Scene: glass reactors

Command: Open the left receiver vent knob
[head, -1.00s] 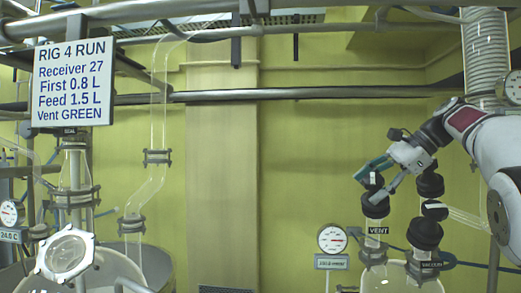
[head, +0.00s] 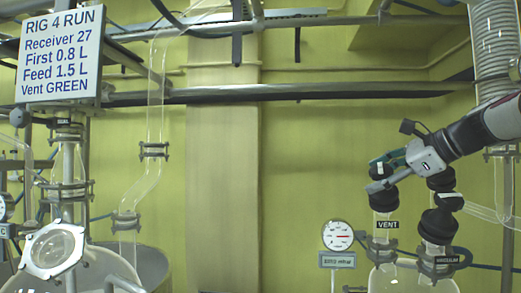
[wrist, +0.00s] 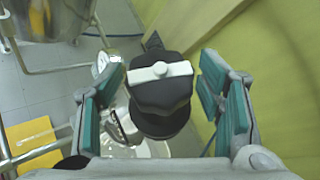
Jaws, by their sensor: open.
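The vent knob is a black, lobed cap with a pale bar across its top; it fills the middle of the wrist view (wrist: 160,95). In the head view the black vent valve (head: 383,198) stands above a glass neck with a VENT label (head: 387,225). My gripper (head: 384,176) is at the top of this valve. In the wrist view my gripper's (wrist: 163,95) two teal-padded fingers are apart, one on each side of the knob, with gaps visible. The pale bar runs nearly left to right. The knob's top is partly hidden by the fingers in the head view.
A second black valve (head: 438,222) stands close at the right of the vent valve. A round gauge (head: 337,235) is at its left. A sign (head: 61,54) reads "Vent GREEN". Glass reactor parts (head: 56,250) stand at the far left. Metal pipes (head: 290,94) cross the wall above.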

